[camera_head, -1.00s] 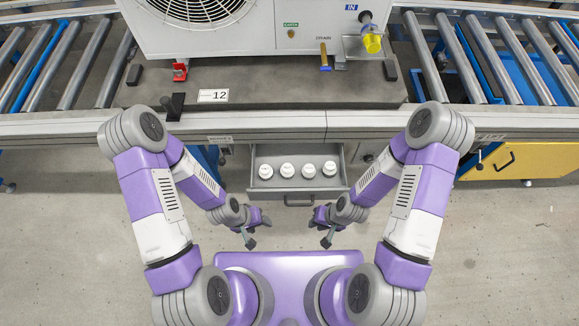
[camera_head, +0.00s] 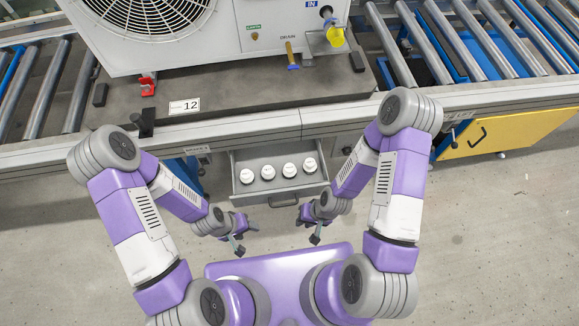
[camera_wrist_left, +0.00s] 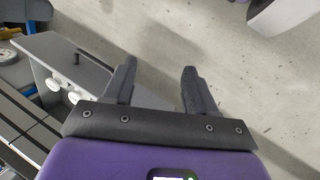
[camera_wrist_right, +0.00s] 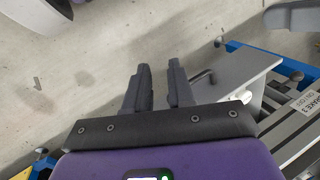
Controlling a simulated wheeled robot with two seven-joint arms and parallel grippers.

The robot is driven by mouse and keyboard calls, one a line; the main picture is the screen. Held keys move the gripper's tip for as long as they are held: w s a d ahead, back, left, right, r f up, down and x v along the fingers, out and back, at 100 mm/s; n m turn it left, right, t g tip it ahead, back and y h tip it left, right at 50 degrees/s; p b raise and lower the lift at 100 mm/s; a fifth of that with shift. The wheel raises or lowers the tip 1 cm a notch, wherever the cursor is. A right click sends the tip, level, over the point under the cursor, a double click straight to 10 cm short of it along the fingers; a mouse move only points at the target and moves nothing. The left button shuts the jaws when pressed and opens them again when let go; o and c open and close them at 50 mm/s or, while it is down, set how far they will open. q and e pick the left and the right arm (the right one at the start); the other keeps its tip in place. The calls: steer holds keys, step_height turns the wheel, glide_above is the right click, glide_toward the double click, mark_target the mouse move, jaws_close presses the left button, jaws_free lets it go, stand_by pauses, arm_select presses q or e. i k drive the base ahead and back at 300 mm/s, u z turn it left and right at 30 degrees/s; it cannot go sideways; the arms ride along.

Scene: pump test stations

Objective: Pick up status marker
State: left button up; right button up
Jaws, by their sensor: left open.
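No thing is clearly labelled as the status marker. Several round white pieces (camera_head: 268,172) stand in a row in the open grey drawer (camera_head: 279,195) under the bench; a few also show in the left wrist view (camera_wrist_left: 73,97). My left gripper (camera_head: 240,243) is open and empty, below and left of the drawer front; its fingers are wide apart in the left wrist view (camera_wrist_left: 157,68). My right gripper (camera_head: 308,231) is below the drawer's right end; in the right wrist view (camera_wrist_right: 158,70) its fingers stand apart with nothing between them, a narrower gap than the left.
The bench edge (camera_head: 255,132) runs above the drawer. On the bench are a white pump unit (camera_head: 215,45), a number 12 card (camera_head: 184,106), a red clamp (camera_head: 147,86) and a yellow cap (camera_head: 336,37). A yellow cabinet (camera_head: 500,135) stands at right. The floor (camera_head: 480,240) is clear.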

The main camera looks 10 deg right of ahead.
mark_target(288, 171)
steer(key=u, duration=2.3)
steer(key=k, duration=1.05)
steer(key=z, duration=1.75)
steer(key=i, duration=0.5)
steer(key=u, duration=0.05)
